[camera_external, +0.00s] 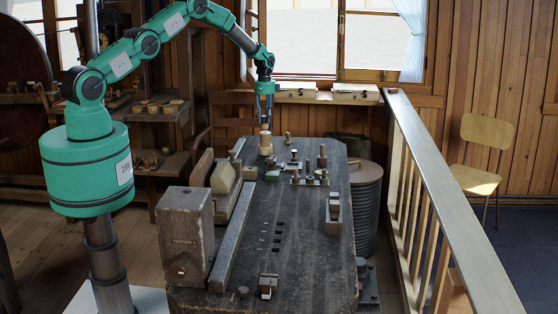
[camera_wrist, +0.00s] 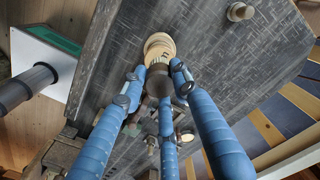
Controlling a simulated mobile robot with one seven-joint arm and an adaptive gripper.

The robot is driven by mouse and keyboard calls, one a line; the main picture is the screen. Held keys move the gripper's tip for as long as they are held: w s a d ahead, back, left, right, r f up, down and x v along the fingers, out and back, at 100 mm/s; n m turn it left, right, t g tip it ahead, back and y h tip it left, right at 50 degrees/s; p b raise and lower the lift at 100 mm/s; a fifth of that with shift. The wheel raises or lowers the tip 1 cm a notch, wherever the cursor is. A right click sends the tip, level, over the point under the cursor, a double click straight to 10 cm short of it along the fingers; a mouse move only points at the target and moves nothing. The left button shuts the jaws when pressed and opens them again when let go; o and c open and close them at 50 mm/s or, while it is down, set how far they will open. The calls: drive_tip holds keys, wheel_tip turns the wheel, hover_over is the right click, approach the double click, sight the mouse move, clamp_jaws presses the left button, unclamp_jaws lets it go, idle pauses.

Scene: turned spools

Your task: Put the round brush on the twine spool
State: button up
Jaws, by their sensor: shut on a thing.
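My gripper (camera_external: 265,110) points down over the far end of the workbench. In the wrist view, its blue fingers (camera_wrist: 157,84) are closed around a dark brown, rounded piece, which I take to be the round brush (camera_wrist: 158,77). The pale wooden twine spool (camera_wrist: 158,44) lies just beyond the fingertips; in the external view the spool (camera_external: 265,147) stands upright on the bench directly below the gripper. The brush is in line with the spool's top. I cannot tell whether they touch. The fingers hide much of the brush.
The dark workbench (camera_external: 290,215) carries a wooden box (camera_external: 186,238) at near left, yellowish blocks (camera_external: 223,177) on the left and small turned pieces (camera_external: 310,178) right of the spool. A small peg (camera_wrist: 240,12) stands apart. A metal railing (camera_external: 430,170) runs along the right.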

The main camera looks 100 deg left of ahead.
sight(265, 116)
drive_tip(key=shift+f, duration=0.95)
drive_tip(key=shift+f, duration=0.15)
drive_tip(key=o, duration=1)
drive_tip(key=shift+o, duration=0.2)
drive_tip(key=shift+r+b, duration=0.85)
drive_tip(key=shift+r, duration=5.3)
